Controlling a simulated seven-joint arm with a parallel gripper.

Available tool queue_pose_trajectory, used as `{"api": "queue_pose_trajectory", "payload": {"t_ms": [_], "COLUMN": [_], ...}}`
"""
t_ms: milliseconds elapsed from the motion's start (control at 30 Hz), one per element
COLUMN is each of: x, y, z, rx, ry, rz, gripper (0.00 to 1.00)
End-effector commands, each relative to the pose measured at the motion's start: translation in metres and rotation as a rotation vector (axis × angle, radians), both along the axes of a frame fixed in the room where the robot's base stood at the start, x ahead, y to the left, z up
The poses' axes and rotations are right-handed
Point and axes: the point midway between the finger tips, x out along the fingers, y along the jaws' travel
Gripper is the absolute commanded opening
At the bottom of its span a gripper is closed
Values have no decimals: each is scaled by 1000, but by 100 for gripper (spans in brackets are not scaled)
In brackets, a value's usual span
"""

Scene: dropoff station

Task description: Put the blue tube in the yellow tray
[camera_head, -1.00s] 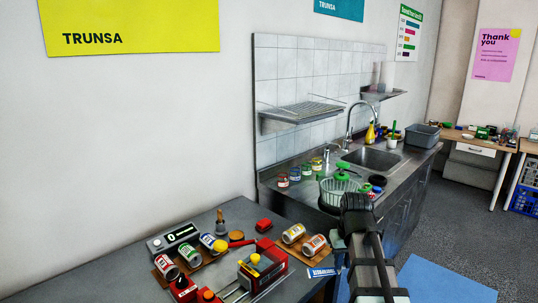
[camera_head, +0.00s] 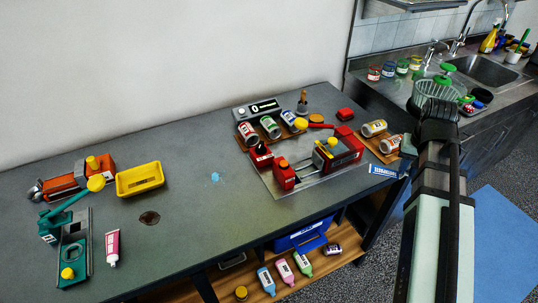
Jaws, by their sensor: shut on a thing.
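The yellow tray (camera_head: 140,188) stands on the left part of the grey table and looks empty. A light blue bottle-like or tube-like container (camera_head: 266,281) lies on the wooden lower shelf under the table; I cannot tell if it is the blue tube. No other blue tube is clear in view. My arm rises at the right, and its links hide what lies behind them. My gripper and whatever it holds are not visible.
A pink tube (camera_head: 112,247) and a green device (camera_head: 74,250) lie left on the table (camera_head: 195,215). An orange-red device (camera_head: 66,184) is beside the tray. Cans (camera_head: 248,133) and a red device (camera_head: 330,157) stand at the right. The table's middle is mostly free.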

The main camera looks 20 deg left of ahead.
Motion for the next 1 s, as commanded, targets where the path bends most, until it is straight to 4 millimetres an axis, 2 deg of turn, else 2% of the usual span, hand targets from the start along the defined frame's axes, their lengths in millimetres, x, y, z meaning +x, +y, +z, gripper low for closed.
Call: {"api": "queue_pose_trajectory", "payload": {"t_ms": [67,100,433,1000], "x": [0,1,-6,2], "y": [23,34,118,259], "z": [1,8,44,53], "rx": [0,0,-1,-4], "ry": [-1,-2,-2,-1], "rz": [41,66,252,479], "gripper": [3,3,3,3]}}
